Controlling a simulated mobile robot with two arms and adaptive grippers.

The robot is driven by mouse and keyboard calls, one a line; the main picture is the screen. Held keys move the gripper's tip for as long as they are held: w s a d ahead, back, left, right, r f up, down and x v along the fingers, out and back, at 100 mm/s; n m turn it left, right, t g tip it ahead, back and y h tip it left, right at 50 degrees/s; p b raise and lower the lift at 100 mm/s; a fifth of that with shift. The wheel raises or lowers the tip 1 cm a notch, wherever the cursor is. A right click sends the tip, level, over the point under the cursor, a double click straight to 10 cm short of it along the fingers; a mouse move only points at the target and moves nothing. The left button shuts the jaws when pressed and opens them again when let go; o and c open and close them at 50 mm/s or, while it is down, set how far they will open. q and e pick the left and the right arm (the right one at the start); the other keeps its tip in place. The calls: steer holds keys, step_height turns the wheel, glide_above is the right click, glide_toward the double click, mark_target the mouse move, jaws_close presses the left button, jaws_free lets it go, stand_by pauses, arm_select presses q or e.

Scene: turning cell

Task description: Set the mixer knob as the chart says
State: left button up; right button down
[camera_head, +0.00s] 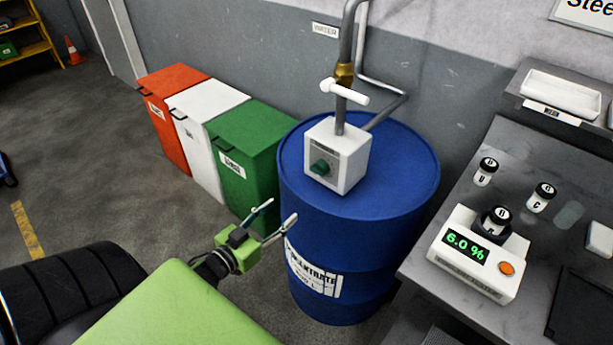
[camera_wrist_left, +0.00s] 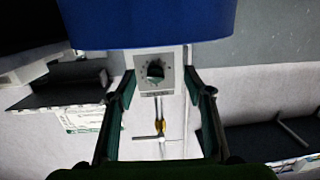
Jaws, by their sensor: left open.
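The mixer is a white box (camera_head: 338,155) on top of the blue drum (camera_head: 345,215), with a dark green knob (camera_head: 320,168) on its front face. In the left wrist view the scene appears upside down, and the knob (camera_wrist_left: 155,72) with a ring of marks shows between the fingers; the marks are too small to read. My left gripper (camera_head: 282,210) is open and empty, in front of the drum, lower than the knob and apart from it. A sign (camera_head: 590,12) at the top right reads "Stee..." and is cut off. My right gripper is not in view.
A meter (camera_head: 478,255) on the grey bench (camera_head: 455,195) reads 6.0 %, with small black-capped bottles nearby. Pipes (camera_head: 346,60) and a white handle (camera_head: 345,92) rise above the mixer. Red, white and green bins (camera_head: 245,150) stand left of the drum. Floor to the left is open.

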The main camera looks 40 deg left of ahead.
arm_select(q)
step_height(320, 180, up, 5)
steer(key=t+h, duration=0.1)
steer(key=p, duration=0.1)
glide_toward(316, 173)
steer(key=shift+m, duration=0.3)
steer(key=w, duration=0.2)
steer(key=w+p, duration=0.1)
steer(key=w, duration=0.5)
steer(key=shift+w+d, duration=0.2)
steer(key=shift+d, duration=0.1)
steer(key=shift+w, duration=0.7)
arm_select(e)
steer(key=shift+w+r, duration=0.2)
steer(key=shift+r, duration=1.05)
arm_select(q)
steer(key=c, duration=1.1)
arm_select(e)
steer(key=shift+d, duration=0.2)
